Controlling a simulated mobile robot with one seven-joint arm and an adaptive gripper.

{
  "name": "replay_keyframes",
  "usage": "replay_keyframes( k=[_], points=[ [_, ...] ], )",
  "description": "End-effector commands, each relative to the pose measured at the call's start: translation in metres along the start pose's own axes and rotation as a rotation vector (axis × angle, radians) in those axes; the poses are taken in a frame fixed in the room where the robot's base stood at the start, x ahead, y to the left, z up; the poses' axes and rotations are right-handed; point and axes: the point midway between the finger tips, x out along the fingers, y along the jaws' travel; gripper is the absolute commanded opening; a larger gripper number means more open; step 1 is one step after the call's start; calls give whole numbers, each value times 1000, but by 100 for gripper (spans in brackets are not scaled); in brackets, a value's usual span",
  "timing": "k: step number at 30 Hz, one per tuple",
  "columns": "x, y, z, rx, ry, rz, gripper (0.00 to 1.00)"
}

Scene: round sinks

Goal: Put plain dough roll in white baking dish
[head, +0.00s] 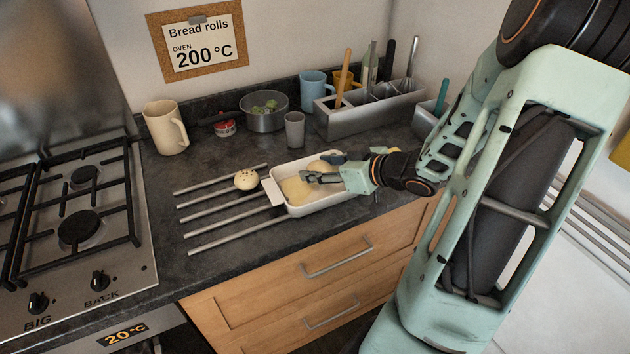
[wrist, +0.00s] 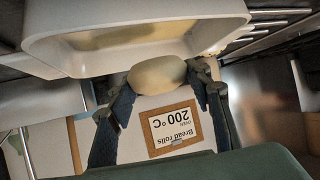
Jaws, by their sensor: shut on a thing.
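A plain pale dough roll (wrist: 157,76) sits between the fingers of my gripper (wrist: 160,88) in the wrist view, with the fingers shut on it. The white baking dish (head: 330,200) stands on the counter; its wall fills the top of the wrist view (wrist: 140,52). In the head view my gripper (head: 306,178) is over the dish, reaching in from the right. Pale dough shows at the fingertips (head: 294,190), and another pale rounded piece (head: 318,165) shows behind the fingers. I cannot tell whether the held roll touches the dish floor.
A seeded roll (head: 247,180) lies on metal bars (head: 215,216) left of the dish. Behind stand a cream jug (head: 165,127), a pot (head: 264,116), a grey cup (head: 295,130) and a utensil box (head: 370,112). A gas hob (head: 75,210) is at left.

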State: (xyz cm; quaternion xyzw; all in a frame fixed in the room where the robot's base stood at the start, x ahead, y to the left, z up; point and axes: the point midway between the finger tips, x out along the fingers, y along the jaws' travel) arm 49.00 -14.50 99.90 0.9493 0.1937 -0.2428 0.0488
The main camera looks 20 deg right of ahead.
Motion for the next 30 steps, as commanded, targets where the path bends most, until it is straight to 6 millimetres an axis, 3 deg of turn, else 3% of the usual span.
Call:
replay_keyframes(
  k=[3,10,15,29,30],
  points=[
    [16,4,7,1,1,-3,22],
    [30,10,14,1,0,-2,22],
    [40,9,35,3,1,-2,22],
    [44,9,42,0,0,-1,22],
    [44,9,42,-1,0,-1,49]
  ],
)
